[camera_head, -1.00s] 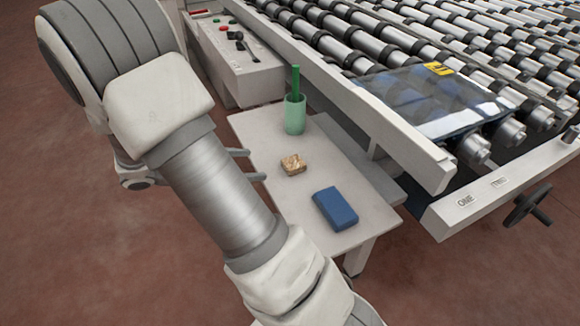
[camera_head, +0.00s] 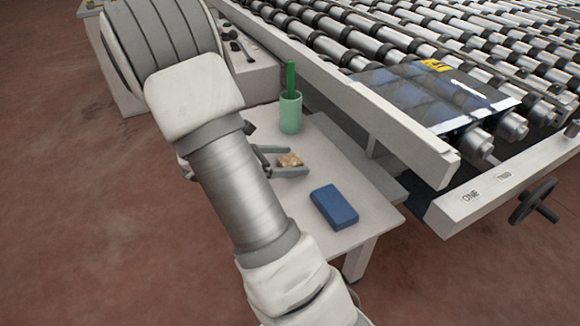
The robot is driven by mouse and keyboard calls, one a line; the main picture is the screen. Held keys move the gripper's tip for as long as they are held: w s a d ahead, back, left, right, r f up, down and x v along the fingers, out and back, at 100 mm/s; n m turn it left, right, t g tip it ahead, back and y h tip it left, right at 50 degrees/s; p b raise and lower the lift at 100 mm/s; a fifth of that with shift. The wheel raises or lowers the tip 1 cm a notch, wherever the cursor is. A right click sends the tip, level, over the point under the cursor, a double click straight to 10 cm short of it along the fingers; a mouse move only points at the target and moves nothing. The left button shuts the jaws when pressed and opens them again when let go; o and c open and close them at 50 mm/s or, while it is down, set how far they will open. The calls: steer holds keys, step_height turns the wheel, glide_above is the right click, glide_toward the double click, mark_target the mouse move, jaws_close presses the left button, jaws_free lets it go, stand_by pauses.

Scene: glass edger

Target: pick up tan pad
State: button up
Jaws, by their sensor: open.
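The tan pad (camera_head: 290,160) is a small, mottled tan and brown block on the white side table (camera_head: 324,160). My gripper (camera_head: 298,161) is open, with one finger on the far side of the pad and one on the near side. The pad shows between the fingers, near their tips. I cannot tell whether either finger touches it. My arm covers the left part of the table and most of the gripper's body.
A blue block (camera_head: 334,206) lies on the table nearer the front. A green cup (camera_head: 290,113) holding a green stick (camera_head: 291,77) stands behind the pad. The roller machine's white rail (camera_head: 375,112) runs along the right. A glass sheet (camera_head: 432,97) lies on the rollers.

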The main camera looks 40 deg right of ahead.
steer(key=c, duration=1.4)
